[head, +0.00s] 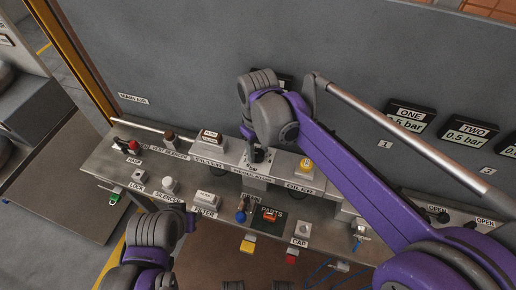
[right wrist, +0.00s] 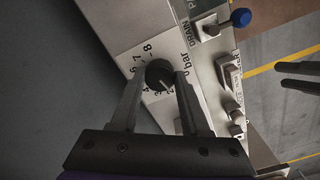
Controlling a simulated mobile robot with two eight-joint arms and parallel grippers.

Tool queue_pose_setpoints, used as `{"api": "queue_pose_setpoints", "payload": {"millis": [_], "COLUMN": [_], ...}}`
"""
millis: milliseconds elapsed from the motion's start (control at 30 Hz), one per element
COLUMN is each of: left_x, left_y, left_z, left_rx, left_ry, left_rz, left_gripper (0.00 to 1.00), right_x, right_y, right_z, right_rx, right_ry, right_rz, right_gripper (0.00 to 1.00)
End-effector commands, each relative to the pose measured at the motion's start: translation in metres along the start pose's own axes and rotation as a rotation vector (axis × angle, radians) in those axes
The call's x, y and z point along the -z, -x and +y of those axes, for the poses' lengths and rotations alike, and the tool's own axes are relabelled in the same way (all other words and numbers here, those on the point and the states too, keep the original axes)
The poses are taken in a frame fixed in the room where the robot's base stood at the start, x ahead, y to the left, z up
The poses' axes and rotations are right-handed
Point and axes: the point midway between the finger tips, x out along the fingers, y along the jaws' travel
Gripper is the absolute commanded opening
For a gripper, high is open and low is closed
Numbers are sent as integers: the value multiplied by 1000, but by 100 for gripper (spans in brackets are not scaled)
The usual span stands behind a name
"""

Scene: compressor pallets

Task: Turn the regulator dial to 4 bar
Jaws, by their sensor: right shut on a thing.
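The regulator dial (right wrist: 159,74) is a round black knob with a pale pointer line on a white plate marked with numbers and "bar". In the right wrist view my right gripper (right wrist: 156,80) has one finger on each side of it and is shut on it. The pointer slants to the lower right, near the low numbers; its exact reading is unclear. In the head view my right gripper (head: 258,156) reaches down to the regulator, and the wrist hides part of it. My left gripper (right wrist: 300,76) shows two dark, separated fingers at the right edge of the wrist view.
A grey panel with gauge displays (head: 409,116) stands behind.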

Motion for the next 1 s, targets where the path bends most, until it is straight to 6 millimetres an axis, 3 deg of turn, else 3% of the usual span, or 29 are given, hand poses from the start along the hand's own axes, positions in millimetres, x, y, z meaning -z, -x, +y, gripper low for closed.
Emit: {"api": "queue_pose_setpoints", "payload": {"millis": [1000], "left_x": [5], "left_y": [6], "left_z": [0], "left_rx": [0], "left_ry": [0], "left_rz": [4], "left_gripper": [43], "right_x": [1], "right_y": [0], "right_z": [0], "right_rx": [0], "right_ry": [-957], "right_rz": [1], "right_gripper": [0]}}
